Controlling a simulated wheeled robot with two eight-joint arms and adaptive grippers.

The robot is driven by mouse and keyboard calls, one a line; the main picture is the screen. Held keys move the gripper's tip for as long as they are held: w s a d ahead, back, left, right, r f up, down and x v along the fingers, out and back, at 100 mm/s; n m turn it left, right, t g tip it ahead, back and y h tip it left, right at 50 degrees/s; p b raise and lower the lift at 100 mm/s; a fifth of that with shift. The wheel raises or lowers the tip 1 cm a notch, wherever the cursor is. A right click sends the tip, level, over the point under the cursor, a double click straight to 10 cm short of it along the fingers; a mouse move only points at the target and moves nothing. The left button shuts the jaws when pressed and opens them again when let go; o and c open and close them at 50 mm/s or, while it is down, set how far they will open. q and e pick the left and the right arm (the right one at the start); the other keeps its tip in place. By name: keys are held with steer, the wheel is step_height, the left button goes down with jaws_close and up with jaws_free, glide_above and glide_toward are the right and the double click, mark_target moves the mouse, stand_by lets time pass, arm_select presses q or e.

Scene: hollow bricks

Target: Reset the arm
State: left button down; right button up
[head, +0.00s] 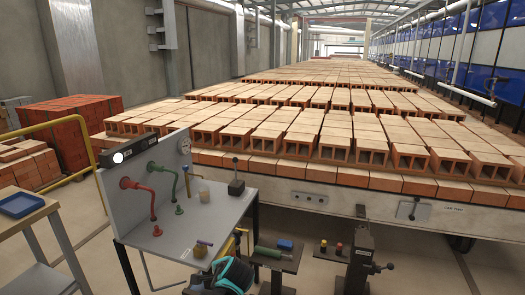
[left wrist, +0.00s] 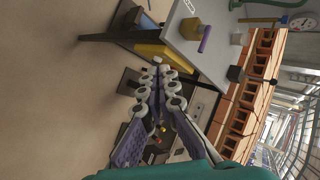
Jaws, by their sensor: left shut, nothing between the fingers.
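My left gripper (left wrist: 157,72) points away from the camera in the left wrist view. Its two jointed fingers, with white rollers and purple-grey pads, converge and meet at the tips. It is shut with nothing between the fingers. A teal and black part of my left arm shows at the bottom of the head view, in front of the grey workbench (head: 205,232); the fingertips cannot be made out there. In the left wrist view the tips lie below the workbench's edge in the picture, apart from its top. My right gripper is in neither view.
The workbench carries red and green bent pipes (head: 139,197), a gauge and a black lever (head: 236,176). Rows of hollow bricks (head: 335,137) fill a long conveyor behind. A lever stand (head: 358,258) is at the bottom right. A blue tray (head: 21,205) is on a wooden table at left.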

arm_select(q)
steer(key=s+a+n+h, duration=0.2)
steer(key=s+n, duration=0.4)
steer(key=s, duration=0.7)
steer(key=s+a+r+n+h, duration=0.1)
steer(key=s+n, duration=0.5)
steer(key=s, duration=0.6)
steer(key=shift+s+a+r+g+h, duration=0.2)
steer(key=shift+s+a+g+h, duration=0.2)
steer(key=shift+a+h, duration=0.15)
